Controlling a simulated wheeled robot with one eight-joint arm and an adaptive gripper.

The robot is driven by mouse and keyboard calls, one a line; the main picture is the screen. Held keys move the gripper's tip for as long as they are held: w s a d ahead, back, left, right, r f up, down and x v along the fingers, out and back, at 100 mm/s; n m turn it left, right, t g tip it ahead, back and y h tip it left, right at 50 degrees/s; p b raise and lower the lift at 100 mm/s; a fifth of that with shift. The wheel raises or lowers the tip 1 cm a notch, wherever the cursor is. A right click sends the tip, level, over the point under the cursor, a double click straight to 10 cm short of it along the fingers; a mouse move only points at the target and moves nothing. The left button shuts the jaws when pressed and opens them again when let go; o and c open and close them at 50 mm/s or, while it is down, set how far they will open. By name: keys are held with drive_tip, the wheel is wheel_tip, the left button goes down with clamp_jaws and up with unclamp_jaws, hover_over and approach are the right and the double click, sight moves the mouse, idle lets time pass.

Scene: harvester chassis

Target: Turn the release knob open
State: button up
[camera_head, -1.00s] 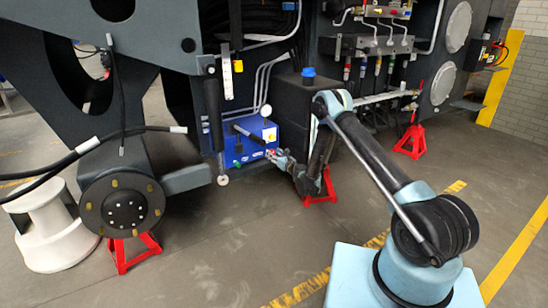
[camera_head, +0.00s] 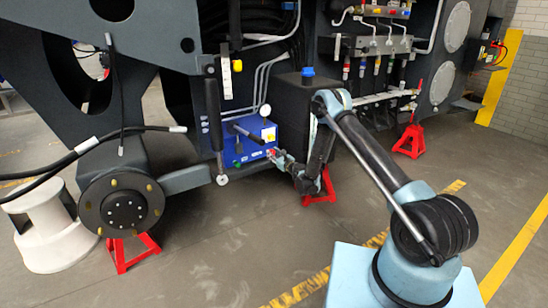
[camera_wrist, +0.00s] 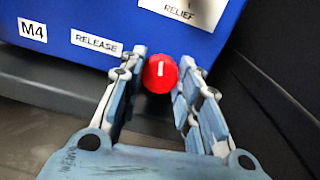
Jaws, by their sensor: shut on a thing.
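The red release knob (camera_wrist: 160,74) sits on the lower part of the blue box, beside a white "RELEASE" label (camera_wrist: 96,42). A white mark on its face stands close to upright in the wrist view. My gripper (camera_wrist: 160,80) has its fingers on either side of the knob and is shut on it. In the head view my gripper (camera_head: 277,157) reaches the right front of the blue box (camera_head: 240,148). The knob is tiny there and partly covered by my fingers.
A "RELIEF" label (camera_wrist: 186,8) and an "M4" label (camera_wrist: 32,30) are on the same blue face. A black lever (camera_head: 247,134) slopes over the box. A red stand (camera_head: 321,188) is near my wrist. Open floor lies in front.

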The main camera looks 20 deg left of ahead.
drive_tip(key=n, duration=1.2)
drive_tip(key=shift+s+n, duration=0.1)
drive_tip(key=shift+n, duration=0.2)
drive_tip(key=n, duration=0.3)
drive_tip(key=shift+n+h, duration=0.3)
drive_tip(key=shift+n+t, duration=0.4)
drive_tip(key=shift+n, duration=7.6)
